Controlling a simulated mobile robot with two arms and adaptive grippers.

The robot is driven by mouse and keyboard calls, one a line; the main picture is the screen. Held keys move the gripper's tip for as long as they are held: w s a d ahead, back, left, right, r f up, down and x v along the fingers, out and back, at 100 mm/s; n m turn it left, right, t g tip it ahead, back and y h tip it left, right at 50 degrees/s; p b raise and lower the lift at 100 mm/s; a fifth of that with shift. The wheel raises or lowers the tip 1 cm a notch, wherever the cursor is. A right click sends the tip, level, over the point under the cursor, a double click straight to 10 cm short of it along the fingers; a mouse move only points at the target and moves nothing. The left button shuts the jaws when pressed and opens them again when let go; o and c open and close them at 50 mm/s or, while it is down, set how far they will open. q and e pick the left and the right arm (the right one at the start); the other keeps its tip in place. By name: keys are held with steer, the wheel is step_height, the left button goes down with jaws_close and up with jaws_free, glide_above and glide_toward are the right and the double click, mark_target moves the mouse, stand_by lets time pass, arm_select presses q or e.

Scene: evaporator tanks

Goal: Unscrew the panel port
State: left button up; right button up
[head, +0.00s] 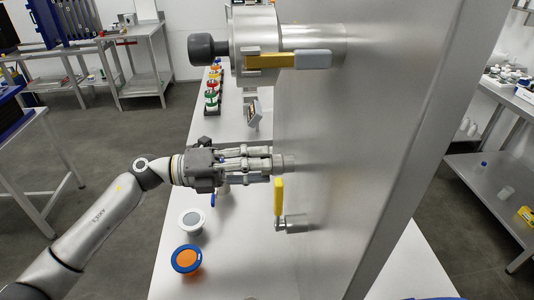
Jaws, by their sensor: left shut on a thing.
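The steel panel (345,150) stands upright across the middle of the head view. A small metal port (288,163) sticks out of its left face. My left gripper (268,163) reaches in from the left, level with the port, and its fingers are shut on the port's outer end. The fingers hide part of the port, so I cannot tell whether it has turned. My right gripper is not in the view.
A valve with a yellow lever (278,197) sits just below the port. A larger fitting with a yellow and grey handle (290,60) juts out above. A grey-lidded jar (191,222) and an orange-and-blue-lidded jar (186,260) stand on the white table (230,270) below my arm.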

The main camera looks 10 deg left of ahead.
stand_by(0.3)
arm_select(q)
steer(key=n+p, duration=0.5)
steer(key=p, duration=0.2)
stand_by(0.3)
